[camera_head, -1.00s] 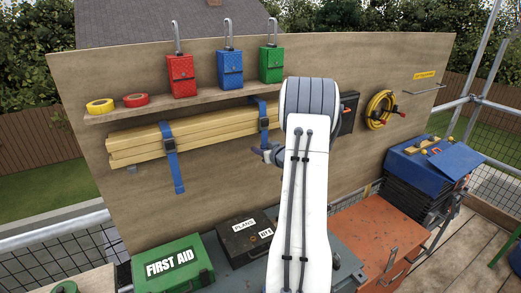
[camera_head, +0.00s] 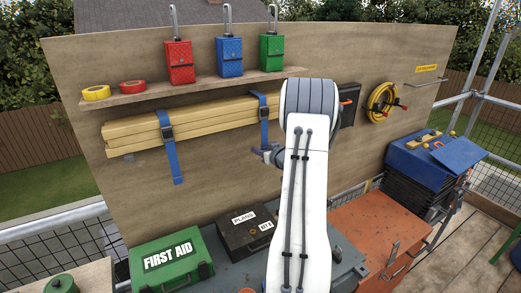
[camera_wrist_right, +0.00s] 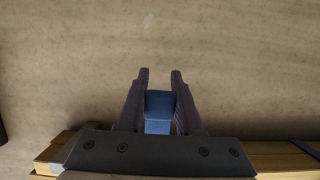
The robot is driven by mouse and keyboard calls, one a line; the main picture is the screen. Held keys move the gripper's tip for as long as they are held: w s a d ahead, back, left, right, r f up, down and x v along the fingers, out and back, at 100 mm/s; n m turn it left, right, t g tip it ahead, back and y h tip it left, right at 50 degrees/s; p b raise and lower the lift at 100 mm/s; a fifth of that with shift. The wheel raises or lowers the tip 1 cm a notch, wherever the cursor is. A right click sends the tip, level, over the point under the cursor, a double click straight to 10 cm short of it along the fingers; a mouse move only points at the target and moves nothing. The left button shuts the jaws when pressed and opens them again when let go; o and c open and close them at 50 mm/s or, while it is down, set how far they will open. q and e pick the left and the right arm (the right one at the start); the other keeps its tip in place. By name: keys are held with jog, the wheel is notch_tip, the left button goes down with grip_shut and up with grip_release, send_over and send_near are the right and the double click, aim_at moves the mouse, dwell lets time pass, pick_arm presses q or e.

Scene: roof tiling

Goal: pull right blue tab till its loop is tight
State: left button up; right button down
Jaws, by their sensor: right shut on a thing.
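A bundle of wooden boards (camera_head: 210,122) hangs on the plywood panel, held by two blue straps with dark buckles. The right strap (camera_head: 263,106) runs down over the bundle's right part to my right gripper (camera_head: 260,153). That gripper is just below the boards, its wrist partly hidden by my white arm. In the right wrist view the fingers are shut on the blue tab (camera_wrist_right: 158,105), which lies between them. The left strap's tab (camera_head: 175,165) hangs free. Whether the right loop is tight cannot be told. My left gripper is not in view.
A shelf (camera_head: 195,88) above the boards carries tape rolls and red, blue and green boxes with padlocks. Below are a green first aid case (camera_head: 172,261) and a black case (camera_head: 245,230). A yellow hose coil (camera_head: 382,99) hangs right. Bare panel surrounds the gripper's left.

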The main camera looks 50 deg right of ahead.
jog(key=shift+f+b, duration=0.3)
jog(key=shift+f, duration=0.35)
grip_release()
jog(key=shift+r, duration=0.15)
jog(key=shift+s, duration=0.1)
jog(key=shift+s+a, duration=0.3)
jog(key=shift+s, duration=0.6)
jog(key=shift+s+a, duration=0.3)
jog(key=shift+s, duration=0.65)
jog(key=shift+s+a, duration=0.3)
jog(key=shift+s, duration=0.6)
